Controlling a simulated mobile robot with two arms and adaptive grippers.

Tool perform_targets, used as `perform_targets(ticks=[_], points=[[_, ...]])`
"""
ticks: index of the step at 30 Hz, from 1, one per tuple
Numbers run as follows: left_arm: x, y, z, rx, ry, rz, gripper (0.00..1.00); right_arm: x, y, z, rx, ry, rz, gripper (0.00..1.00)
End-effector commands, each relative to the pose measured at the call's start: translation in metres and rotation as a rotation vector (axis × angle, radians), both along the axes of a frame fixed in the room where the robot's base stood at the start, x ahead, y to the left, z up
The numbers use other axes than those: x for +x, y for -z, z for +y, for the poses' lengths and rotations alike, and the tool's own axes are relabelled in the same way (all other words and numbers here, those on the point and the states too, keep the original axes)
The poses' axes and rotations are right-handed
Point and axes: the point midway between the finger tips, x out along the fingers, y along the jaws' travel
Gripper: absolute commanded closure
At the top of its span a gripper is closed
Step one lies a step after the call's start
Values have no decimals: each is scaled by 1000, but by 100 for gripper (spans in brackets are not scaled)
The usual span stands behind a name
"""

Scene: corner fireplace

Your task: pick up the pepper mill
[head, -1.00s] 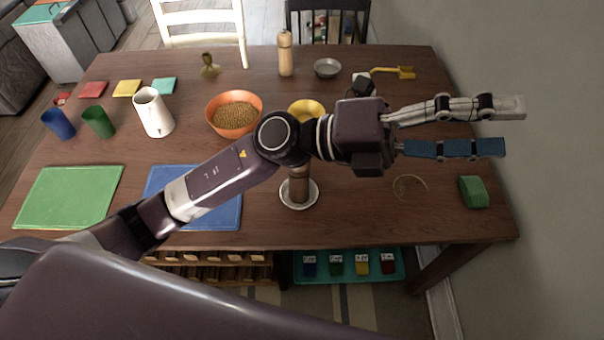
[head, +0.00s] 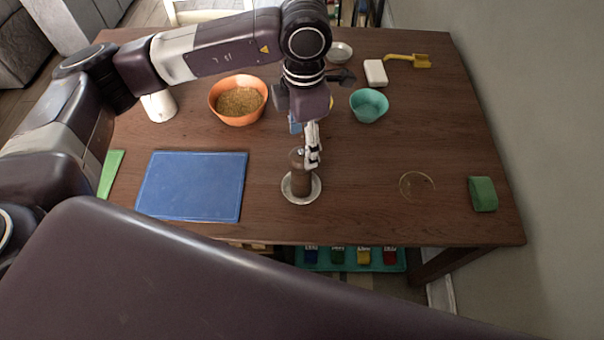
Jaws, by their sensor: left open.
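The pepper mill (head: 302,185), dark brown with a rounded top, stands upright on a small pale round dish (head: 288,194) near the front middle of the table. My left gripper (head: 311,156) points down at the mill's top from behind. It is open, and its light grey finger overlaps the right side of the mill's head in the picture. The other finger, blue, is mostly hidden behind it. I cannot tell whether the fingers touch the mill. My right gripper is out of view.
A blue mat (head: 192,186) lies left of the mill. An orange bowl (head: 238,101) of grain and a teal bowl (head: 368,105) stand farther back. A green block (head: 483,194) and a thin clear ring (head: 417,186) are right.

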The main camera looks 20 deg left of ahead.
Motion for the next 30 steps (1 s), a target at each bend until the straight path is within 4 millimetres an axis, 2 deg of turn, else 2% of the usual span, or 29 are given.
perform_targets(ticks=[8, 12, 21, 30], points=[[-1, 33, 5, -1, 0, 5, 40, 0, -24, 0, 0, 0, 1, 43], [0, 53, 4, -2, 1, 3, 40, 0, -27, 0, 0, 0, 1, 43], [1, 59, 3, -5, 2, 0, 40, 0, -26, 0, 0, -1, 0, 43], [1, 59, 3, -5, 2, 0, 73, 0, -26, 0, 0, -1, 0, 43]])
